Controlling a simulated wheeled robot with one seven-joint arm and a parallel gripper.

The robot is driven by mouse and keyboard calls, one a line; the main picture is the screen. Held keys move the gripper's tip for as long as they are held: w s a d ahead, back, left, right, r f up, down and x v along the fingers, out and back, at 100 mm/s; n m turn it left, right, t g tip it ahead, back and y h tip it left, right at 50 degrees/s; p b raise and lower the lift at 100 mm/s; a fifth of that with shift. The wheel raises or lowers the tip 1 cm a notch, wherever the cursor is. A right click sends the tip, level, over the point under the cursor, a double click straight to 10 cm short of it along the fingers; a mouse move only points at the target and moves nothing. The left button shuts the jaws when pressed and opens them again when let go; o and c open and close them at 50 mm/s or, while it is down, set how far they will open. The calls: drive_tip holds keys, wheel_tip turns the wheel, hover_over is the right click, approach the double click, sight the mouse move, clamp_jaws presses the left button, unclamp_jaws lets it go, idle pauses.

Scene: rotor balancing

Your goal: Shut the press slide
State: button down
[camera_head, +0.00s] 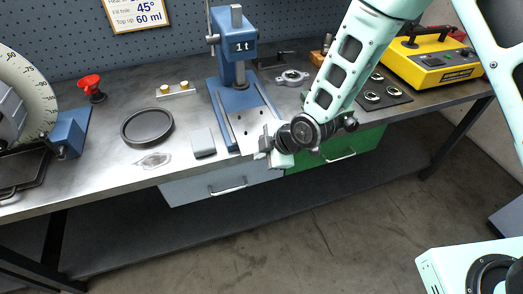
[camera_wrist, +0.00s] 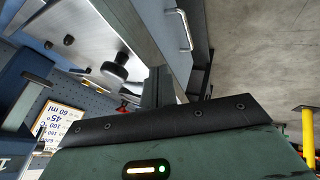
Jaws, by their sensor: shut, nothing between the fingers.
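The blue press (camera_head: 236,60), marked "1t", stands upright at the middle back of the bench. Its slide (camera_head: 246,118) is a pale metal plate with several small dark holes, lying between blue rails and reaching out towards the bench's front edge. In the wrist view the slide (camera_wrist: 82,22) is at the upper left, and part of the blue press (camera_wrist: 18,75) is at the left. My gripper (camera_head: 266,150) is shut and empty, low at the slide's front end. Its fingers also show in the wrist view (camera_wrist: 158,86). I cannot tell whether they touch the slide.
A grey block (camera_head: 203,142) and a dark round dish (camera_head: 147,126) lie left of the press. Grey (camera_head: 222,184) and green (camera_head: 335,150) drawers are below the bench front. A black mat (camera_head: 384,94) with metal parts and a yellow case (camera_head: 432,62) are at the right.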

sight(252, 144)
drive_tip(key=shift+w, duration=0.1)
drive_tip(key=w, duration=0.2)
drive_tip(key=w+a+b, duration=0.1)
drive_tip(key=shift+w+a+f, duration=0.1)
drive_tip(key=shift+w+f, duration=0.05)
drive_tip(key=shift+w, duration=0.2)
drive_tip(key=shift+w+a, duration=0.1)
drive_tip(key=shift+w, duration=0.25)
